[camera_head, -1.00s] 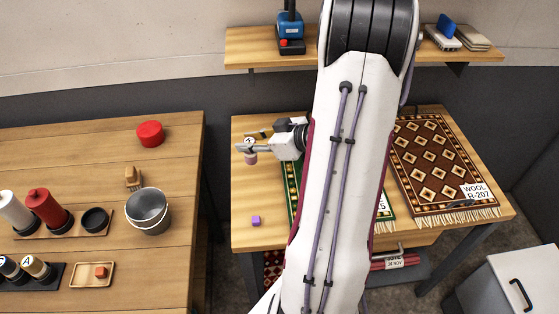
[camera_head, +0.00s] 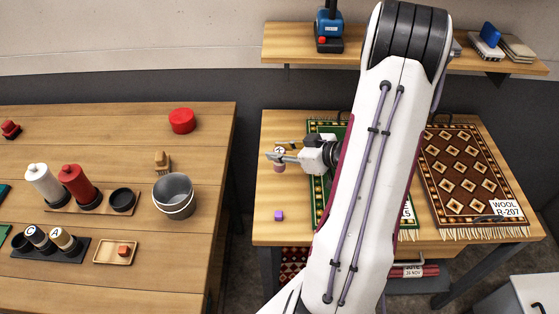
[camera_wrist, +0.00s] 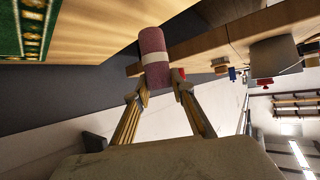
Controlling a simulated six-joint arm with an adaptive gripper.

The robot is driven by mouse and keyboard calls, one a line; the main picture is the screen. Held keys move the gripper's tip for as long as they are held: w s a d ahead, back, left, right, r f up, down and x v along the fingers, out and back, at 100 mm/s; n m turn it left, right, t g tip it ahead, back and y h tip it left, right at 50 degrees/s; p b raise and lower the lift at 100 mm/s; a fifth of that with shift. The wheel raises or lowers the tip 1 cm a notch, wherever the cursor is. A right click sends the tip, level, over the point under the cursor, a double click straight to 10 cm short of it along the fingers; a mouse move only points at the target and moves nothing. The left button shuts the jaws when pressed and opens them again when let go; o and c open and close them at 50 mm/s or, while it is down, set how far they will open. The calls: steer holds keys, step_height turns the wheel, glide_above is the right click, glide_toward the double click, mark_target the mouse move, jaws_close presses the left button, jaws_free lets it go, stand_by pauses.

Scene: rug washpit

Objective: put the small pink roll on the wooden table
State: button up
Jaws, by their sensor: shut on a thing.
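The small pink roll (camera_wrist: 154,55), with a pale band around its middle, is held between the two fingertips of my gripper (camera_wrist: 160,82) in the wrist view. In the head view, my gripper (camera_head: 284,157) is over the left part of the right-hand wooden table (camera_head: 265,232), with the pink roll (camera_head: 279,168) hanging at its tips. The roll looks clear of the surface, but its height is hard to judge. Another wooden table (camera_head: 100,140) stands on the left, across a gap.
A green rug (camera_head: 322,126) and a brown rug (camera_head: 470,165) cover much of that table.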

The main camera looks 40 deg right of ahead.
steer(key=shift+f, duration=0.1)
steer(key=shift+f, duration=1.95)
steer(key=shift+f, duration=0.1)
steer(key=o, duration=1.1)
steer(key=v, duration=1.2)
